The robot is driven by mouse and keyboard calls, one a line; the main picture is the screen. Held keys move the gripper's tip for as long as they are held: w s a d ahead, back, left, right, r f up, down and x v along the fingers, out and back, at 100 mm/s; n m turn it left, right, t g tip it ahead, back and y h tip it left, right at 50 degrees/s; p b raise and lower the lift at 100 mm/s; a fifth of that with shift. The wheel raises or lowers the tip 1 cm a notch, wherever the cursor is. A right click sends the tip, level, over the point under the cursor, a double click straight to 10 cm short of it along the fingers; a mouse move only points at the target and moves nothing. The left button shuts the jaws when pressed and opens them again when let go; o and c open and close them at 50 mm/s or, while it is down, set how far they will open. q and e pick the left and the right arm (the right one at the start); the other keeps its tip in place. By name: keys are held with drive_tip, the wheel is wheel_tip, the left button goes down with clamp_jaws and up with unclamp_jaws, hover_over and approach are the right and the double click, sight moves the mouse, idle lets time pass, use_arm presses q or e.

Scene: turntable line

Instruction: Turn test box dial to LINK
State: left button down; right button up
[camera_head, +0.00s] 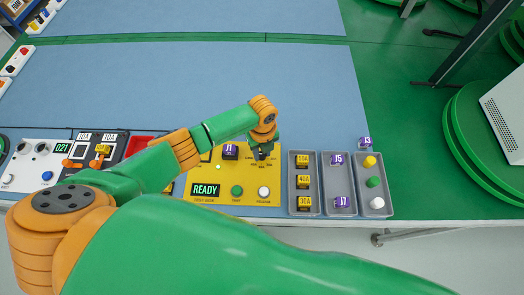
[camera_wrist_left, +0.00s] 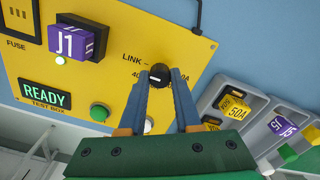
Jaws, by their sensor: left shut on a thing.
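The yellow test box (camera_head: 222,170) stands at the table's front edge; the wrist view shows its panel (camera_wrist_left: 110,35) with a lit READY screen (camera_wrist_left: 72,98). Its black dial (camera_wrist_left: 159,74) sits at the panel's right, with LINK printed to its upper left and current labels around it. A white mark shows on the dial's near side; I cannot tell which label it points at. My left gripper (camera_head: 263,154) is shut on the dial, one finger on each side in the left wrist view (camera_wrist_left: 161,84). In the head view it hides most of the dial. My right gripper is not in view.
A purple J1 block (camera_head: 230,151) sits on the test box, above green and white buttons. Grey trays (camera_head: 290,180) with yellow fuses, purple blocks and coloured caps stand close on the right. Switch panels lie left, partly behind my arm. The blue mat (camera_head: 200,85) beyond is clear.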

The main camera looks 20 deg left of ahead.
sight(262, 155)
use_arm(q)
drive_tip(key=shift+s+f, duration=0.1)
drive_tip(key=shift+s, duration=0.05)
drive_tip(key=c, duration=0.6)
unclamp_jaws()
wheel_tip(262, 155, up, 7)
drive_tip(key=shift+r+p, duration=0.15)
drive_tip(key=shift+p, duration=0.15)
